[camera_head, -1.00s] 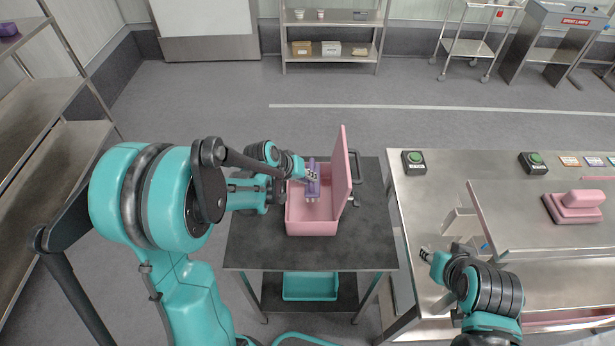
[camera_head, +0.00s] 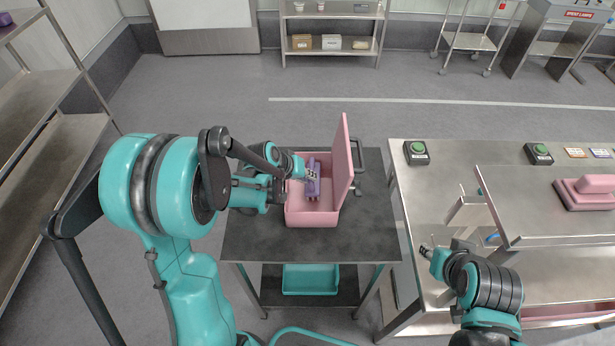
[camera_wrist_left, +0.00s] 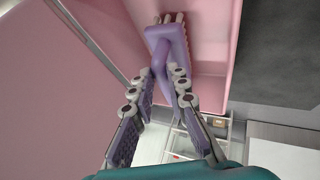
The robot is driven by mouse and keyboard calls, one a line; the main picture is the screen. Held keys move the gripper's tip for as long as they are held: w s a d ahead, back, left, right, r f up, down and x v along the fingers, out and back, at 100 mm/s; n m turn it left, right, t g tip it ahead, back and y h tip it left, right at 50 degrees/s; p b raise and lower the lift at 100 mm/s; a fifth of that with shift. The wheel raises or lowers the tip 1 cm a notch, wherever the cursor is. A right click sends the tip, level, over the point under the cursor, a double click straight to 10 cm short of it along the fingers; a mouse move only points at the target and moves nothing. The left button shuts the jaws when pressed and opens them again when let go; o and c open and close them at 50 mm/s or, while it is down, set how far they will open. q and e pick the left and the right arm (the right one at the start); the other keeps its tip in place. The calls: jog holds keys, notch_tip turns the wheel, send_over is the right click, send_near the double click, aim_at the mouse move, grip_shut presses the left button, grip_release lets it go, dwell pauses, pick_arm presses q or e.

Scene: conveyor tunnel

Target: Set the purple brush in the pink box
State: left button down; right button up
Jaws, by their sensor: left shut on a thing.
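The pink box (camera_head: 312,220) stands on a dark cart top with its lid (camera_head: 343,165) raised on the right. My left gripper (camera_head: 304,174) reaches over the box's left side and is shut on the handle of the purple brush (camera_head: 313,180). The brush is within the box's opening, and it also shows in the left wrist view (camera_wrist_left: 160,42) with its pale bristles beside the pink inner walls. I cannot tell if the bristles touch the box floor. My right gripper (camera_head: 427,252) is by the steel table's left side, far from the box; its fingers are too small to read.
The dark cart (camera_head: 270,235) has bare room in front of the box and a teal tray (camera_head: 310,279) on its lower shelf. The steel table (camera_head: 440,175) at right holds green buttons (camera_head: 417,148) and a pink block-like object (camera_head: 590,190). A steel rack stands at left.

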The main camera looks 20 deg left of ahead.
pick_arm(q)
jog(key=shift+f+b, duration=0.3)
jog(key=shift+f, duration=0.05)
jog(key=c, duration=1.4)
grip_release()
jog(key=v, duration=1.2)
jog(key=s+d+f+m+y+b, duration=0.1)
jog(key=s, duration=0.4)
jog(key=s+d+m+y+b, duration=0.1)
jog(key=s+b, duration=0.1)
jog(key=s, duration=0.3)
jog(key=s+d+f+t+y+b, duration=0.1)
jog(key=s+b, duration=0.1)
jog(key=s, duration=0.3)
jog(key=shift+f+m+y, duration=0.3)
jog(key=shift+f+m, duration=0.05)
jog(key=shift+m, duration=0.05)
